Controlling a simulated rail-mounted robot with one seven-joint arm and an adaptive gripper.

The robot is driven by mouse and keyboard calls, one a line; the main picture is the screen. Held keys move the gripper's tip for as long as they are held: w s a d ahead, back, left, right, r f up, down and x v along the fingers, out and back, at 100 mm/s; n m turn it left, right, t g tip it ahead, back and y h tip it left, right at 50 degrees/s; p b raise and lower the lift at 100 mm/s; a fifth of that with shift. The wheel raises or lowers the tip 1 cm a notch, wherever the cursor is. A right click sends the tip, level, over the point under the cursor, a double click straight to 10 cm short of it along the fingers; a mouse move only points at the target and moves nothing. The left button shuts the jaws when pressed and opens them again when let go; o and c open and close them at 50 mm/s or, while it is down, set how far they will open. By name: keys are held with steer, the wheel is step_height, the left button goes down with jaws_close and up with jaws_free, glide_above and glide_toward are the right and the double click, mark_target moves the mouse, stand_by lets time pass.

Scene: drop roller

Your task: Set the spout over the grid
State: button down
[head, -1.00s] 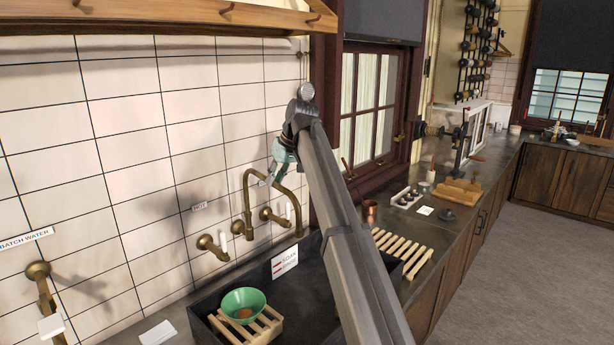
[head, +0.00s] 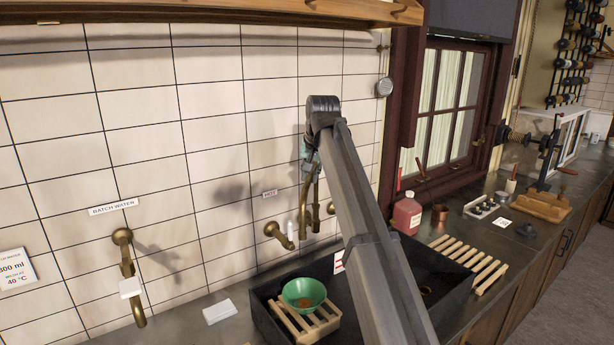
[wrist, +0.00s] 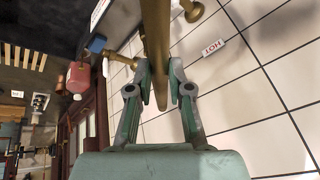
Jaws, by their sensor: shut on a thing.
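The brass gooseneck spout (head: 306,197) rises from the wall tap above the sink and shows as a narrow arch, partly hidden by my arm. In the wrist view the spout (wrist: 155,35) runs between the fingers of my gripper (wrist: 161,97), which is shut on it. In the head view my gripper (head: 308,160) is mostly hidden behind my arm at the spout's upper part. A wooden slatted grid (head: 325,328) lies at the sink's left end, with a green bowl (head: 303,292) on it. The spout's outlet stands to the right of the bowl.
The dark sink (head: 265,312) runs below the spout. Brass handles flank the spout, one under the HOT label (head: 270,194). A second slatted wooden rack (head: 465,258) lies at the right. A red bottle (head: 407,215) stands behind the sink. Another brass tap (head: 127,265) is at left.

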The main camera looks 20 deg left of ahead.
steer(key=shift+a, duration=0.15)
steer(key=c, duration=1.1)
jaws_free()
steer(key=v, duration=1.2)
